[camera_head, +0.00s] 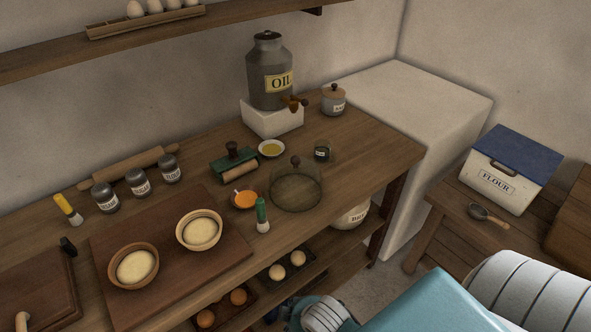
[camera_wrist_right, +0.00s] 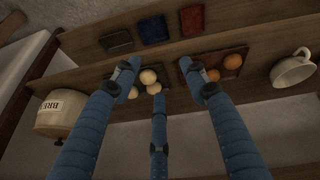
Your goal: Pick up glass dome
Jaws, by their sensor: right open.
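The glass dome (camera_head: 297,187) is a clear, see-through cover with a dark round knob on top. It stands upright on the wooden counter (camera_head: 364,153), near its front edge, in the head view. My right gripper shows in the wrist view (camera_wrist_right: 160,75) with its three blue fingers spread apart and nothing between them. It faces the shelf under the counter, and the dome is not in that view. In the head view my right arm comes in from the bottom right, below the counter's front edge, apart from the dome. My left gripper is not seen.
Close to the dome stand a green-topped shaker (camera_head: 262,216), a bowl of orange powder (camera_head: 245,200), a small dark jar (camera_head: 322,151) and a yellow dish (camera_head: 271,148). The oil can (camera_head: 269,75) is behind. Below, the lower shelf holds a labelled crock (camera_wrist_right: 64,110) and a white cup (camera_wrist_right: 292,69).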

